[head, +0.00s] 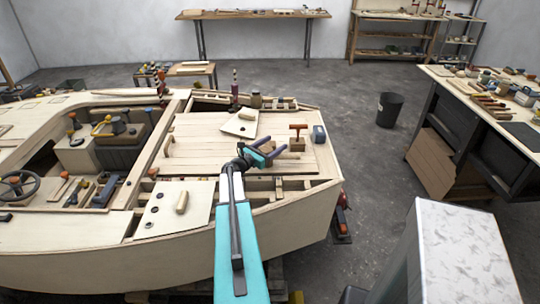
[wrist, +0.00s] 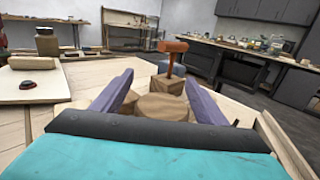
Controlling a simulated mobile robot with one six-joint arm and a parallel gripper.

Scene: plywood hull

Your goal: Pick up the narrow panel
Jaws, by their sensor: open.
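Two loose pale panels lie on the hull, and I cannot tell for certain which one is called narrow. The smaller, slimmer panel (head: 236,126) lies tilted on the far deck, with a light grip block and a dark knob. What looks like the same panel (wrist: 20,92) shows at the left of the wrist view. A wider panel (head: 158,205) with several dark holes and a grip block lies at the near left. My gripper (head: 275,148) is open and empty above the deck, to the right of the smaller panel and apart from it.
A wooden block (head: 297,145) with an orange-handled tool (head: 298,128) stands just beyond my fingers. A blue-grey box (head: 319,134) is to its right. Open bays with ribs (head: 266,184) lie nearer. A dark bottle (head: 235,92) stands behind the smaller panel.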

